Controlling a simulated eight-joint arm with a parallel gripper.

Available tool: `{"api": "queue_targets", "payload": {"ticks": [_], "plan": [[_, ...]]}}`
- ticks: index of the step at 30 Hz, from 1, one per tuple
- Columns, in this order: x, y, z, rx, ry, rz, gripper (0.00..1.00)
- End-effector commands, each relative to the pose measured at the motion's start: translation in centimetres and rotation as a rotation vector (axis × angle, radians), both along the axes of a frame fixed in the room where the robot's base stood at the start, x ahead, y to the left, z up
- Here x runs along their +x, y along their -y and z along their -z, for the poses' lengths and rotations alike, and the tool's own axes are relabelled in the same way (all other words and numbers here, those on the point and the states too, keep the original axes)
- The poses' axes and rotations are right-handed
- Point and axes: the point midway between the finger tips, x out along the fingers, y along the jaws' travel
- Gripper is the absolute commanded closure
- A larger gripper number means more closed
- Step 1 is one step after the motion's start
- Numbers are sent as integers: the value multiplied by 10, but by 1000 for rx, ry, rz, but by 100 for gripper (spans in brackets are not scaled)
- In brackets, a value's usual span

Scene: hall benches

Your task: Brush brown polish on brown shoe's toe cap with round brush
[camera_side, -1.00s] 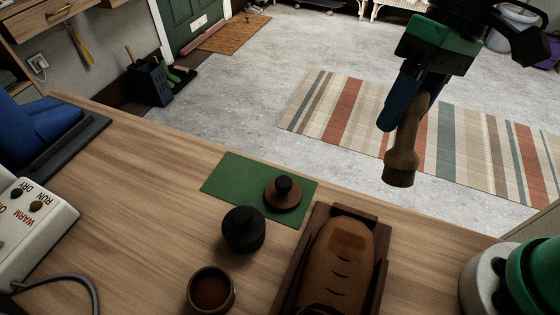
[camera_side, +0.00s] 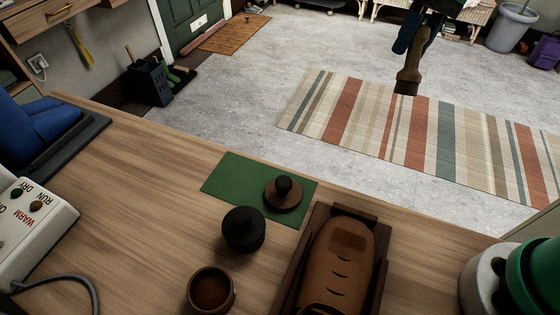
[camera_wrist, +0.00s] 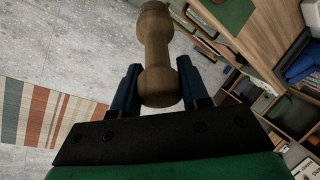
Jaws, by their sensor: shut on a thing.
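My gripper (camera_side: 414,42) is shut on the round brush (camera_side: 408,75), a brown wooden piece with a narrow waist that hangs roughly upright. It also shows between the blue fingers in the wrist view (camera_wrist: 157,50); its bristles cannot be made out. My gripper is high and far back, beyond the bench edge, apart from the shoe. The brown shoe (camera_side: 335,270) lies toe away from the camera, with a darker rectangular patch (camera_side: 348,241) on its toe cap. Its near end is cut off by the frame. An open round pot of brown polish (camera_side: 211,289) stands left of it.
The shoe sits in a dark wooden holder (camera_side: 296,270). A black round knobbed item (camera_side: 243,229) stands nearby. A brown knobbed disc (camera_side: 284,193) rests on a green mat (camera_side: 228,178). A green machine (camera_side: 530,275) is at right. The bench's left middle is clear.

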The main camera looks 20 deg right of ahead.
Motion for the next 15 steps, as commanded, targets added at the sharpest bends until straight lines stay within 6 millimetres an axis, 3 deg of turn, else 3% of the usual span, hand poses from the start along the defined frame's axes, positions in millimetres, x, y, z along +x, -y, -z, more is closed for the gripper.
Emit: {"api": "queue_targets", "payload": {"ticks": [15], "plan": [[-2, -5, -1, -2, 0, -2, 100]]}}
